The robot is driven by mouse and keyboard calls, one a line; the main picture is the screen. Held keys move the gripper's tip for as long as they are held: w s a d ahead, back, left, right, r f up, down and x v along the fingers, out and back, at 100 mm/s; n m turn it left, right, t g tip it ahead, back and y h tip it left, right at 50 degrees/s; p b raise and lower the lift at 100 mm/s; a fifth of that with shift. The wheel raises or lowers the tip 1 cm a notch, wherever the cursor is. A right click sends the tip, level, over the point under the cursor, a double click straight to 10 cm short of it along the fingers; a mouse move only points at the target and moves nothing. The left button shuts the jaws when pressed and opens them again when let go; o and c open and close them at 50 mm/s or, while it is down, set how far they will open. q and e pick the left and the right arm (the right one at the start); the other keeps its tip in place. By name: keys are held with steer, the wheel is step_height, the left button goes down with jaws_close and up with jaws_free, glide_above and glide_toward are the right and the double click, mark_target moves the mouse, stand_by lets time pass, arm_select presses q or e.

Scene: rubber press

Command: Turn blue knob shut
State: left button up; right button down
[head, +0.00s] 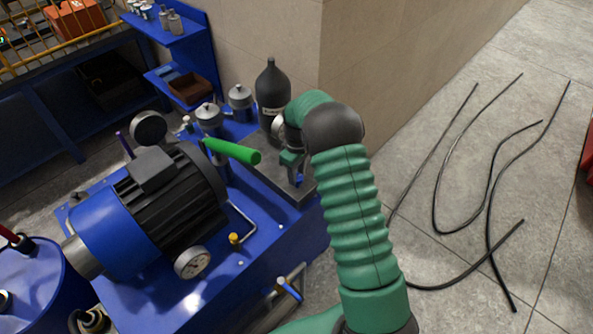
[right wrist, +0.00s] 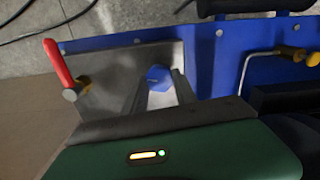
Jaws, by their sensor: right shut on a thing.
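The blue knob (right wrist: 158,76) shows in the right wrist view, on a grey metal plate (right wrist: 105,90) of the blue press unit. My right gripper (right wrist: 158,88) has one finger on each side of the knob and is shut on it. In the head view my right gripper (head: 293,170) reaches down to the plate beside the dark bottle, and my green arm covers part of the area. My left gripper is not in view.
A red-handled lever (right wrist: 62,68) stands left of the knob in the wrist view. A green handle (head: 232,151), a dark bottle (head: 271,88), a blue motor (head: 150,205) and a gauge (head: 192,262) crowd the unit. Black hoses (head: 490,190) lie on the floor at right.

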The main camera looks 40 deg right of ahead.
steer(key=m+p, duration=0.1)
steer(key=m, duration=0.1)
steer(key=m+p, duration=0.1)
steer(key=shift+s+m, duration=0.2)
steer(key=shift+m, duration=0.2)
steer(key=m+p, duration=0.1)
steer(key=m, duration=0.2)
steer(key=shift+f+m, duration=0.1)
steer(key=shift+m, duration=0.2)
steer(key=m+p, duration=0.2)
steer(key=m, duration=0.2)
steer(key=shift+a+f+m+p, duration=0.15)
steer(key=shift+m+p, duration=0.15)
steer(key=shift+m, duration=1.4)
steer(key=shift+s, duration=0.1)
steer(key=c, duration=1.4)
jaws_free()
steer(key=o, duration=0.4)
steer(key=shift+w, duration=0.2)
